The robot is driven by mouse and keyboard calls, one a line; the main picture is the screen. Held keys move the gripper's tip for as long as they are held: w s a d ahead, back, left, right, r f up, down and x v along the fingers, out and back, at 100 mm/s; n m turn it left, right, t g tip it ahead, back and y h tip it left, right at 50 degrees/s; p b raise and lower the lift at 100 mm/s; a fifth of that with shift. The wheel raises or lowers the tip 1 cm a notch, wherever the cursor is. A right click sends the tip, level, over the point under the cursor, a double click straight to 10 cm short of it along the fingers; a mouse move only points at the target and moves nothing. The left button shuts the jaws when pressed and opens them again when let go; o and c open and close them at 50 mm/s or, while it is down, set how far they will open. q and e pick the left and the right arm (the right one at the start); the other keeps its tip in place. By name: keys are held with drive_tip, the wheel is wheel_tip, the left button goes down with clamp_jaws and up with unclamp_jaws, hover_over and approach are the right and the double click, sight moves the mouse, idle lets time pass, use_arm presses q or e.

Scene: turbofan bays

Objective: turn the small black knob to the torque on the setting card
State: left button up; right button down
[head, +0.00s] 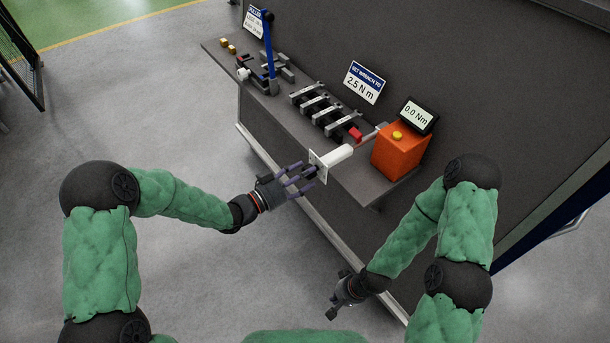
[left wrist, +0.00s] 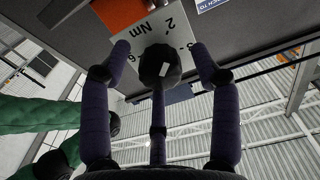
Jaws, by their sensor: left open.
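The small black knob (left wrist: 160,66) has a white pointer mark and sits in front of a white dial plate (left wrist: 143,44) marked Nm, with a 2 and a 6 readable. My left gripper (head: 303,181) is open, its fingers spread around the knob with gaps at both sides. The plate (head: 316,166) is on the end of a white handle (head: 337,156). The setting card (head: 364,82) reads 2.5 N m. My right gripper (head: 343,291) hangs low by the bench front; its fingers are unclear.
An orange box (head: 399,157) with a yellow button stands right of the handle, with a display (head: 417,115) reading 0.0 Nm. Several wrenches in a rack (head: 325,112) and a blue-levered device (head: 268,50) stand along the grey bench. Floor in front is clear.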

use_arm(q)
drive_tip(key=shift+w+d, duration=0.15)
drive_tip(key=shift+d, duration=0.1)
drive_tip(key=c, duration=1.1)
drive_tip(key=shift+c, duration=0.2)
drive_tip(key=m+b, duration=0.3)
drive_tip(key=b, duration=0.1)
drive_tip(key=shift+f+m, duration=0.1)
drive_tip(key=shift+m, duration=0.3)
drive_tip(key=shift+m+b, duration=1)
drive_tip(key=shift+m, duration=0.1)
